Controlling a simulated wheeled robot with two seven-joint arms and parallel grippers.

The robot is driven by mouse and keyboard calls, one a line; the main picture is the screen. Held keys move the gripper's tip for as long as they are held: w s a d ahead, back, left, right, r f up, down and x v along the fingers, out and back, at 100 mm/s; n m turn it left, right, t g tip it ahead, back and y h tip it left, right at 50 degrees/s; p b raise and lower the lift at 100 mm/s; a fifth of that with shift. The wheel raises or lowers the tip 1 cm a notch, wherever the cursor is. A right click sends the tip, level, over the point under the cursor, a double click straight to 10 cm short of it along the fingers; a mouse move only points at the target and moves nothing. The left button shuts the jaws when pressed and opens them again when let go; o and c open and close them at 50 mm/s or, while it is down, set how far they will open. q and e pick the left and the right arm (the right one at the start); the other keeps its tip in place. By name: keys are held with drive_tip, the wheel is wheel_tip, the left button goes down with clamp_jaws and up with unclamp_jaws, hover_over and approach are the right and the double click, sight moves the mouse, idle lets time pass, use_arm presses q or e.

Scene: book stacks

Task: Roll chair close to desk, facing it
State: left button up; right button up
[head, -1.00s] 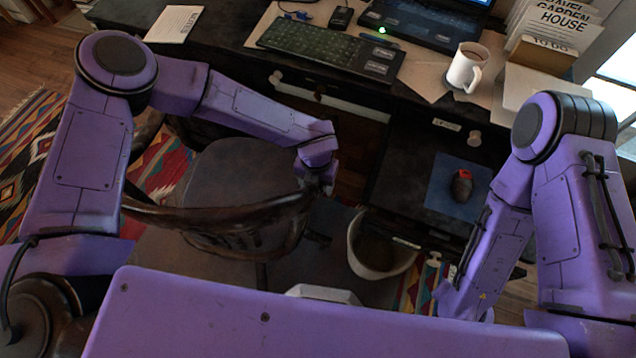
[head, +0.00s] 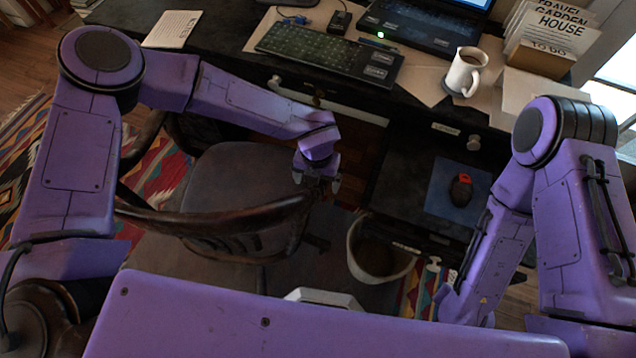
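The dark wooden chair (head: 235,185) stands in front of the desk (head: 225,30), left of centre. Its curved back rail (head: 215,222) is on my side and its seat is toward the desk, so it roughly faces the desk. The seat's far edge is close to the desk front, partly hidden under my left arm. My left gripper (head: 317,184) is at the right end of the curved rail, with dark fingers close to it. I cannot tell whether they hold it. My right arm reaches down at the right; its gripper is hidden.
A waste bin (head: 377,277) stands right of the chair, below the desk drawers. A patterned rug (head: 60,150) lies on the floor at left. A white mug (head: 463,72), keyboard (head: 328,55) and laptop (head: 415,30) are on the desk. A blue mat (head: 440,187) holds a small dark object.

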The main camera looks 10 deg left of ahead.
use_arm(q)
wheel_tip(320, 180, up, 8)
drive_tip(key=shift+f, duration=0.2)
idle(0.4)
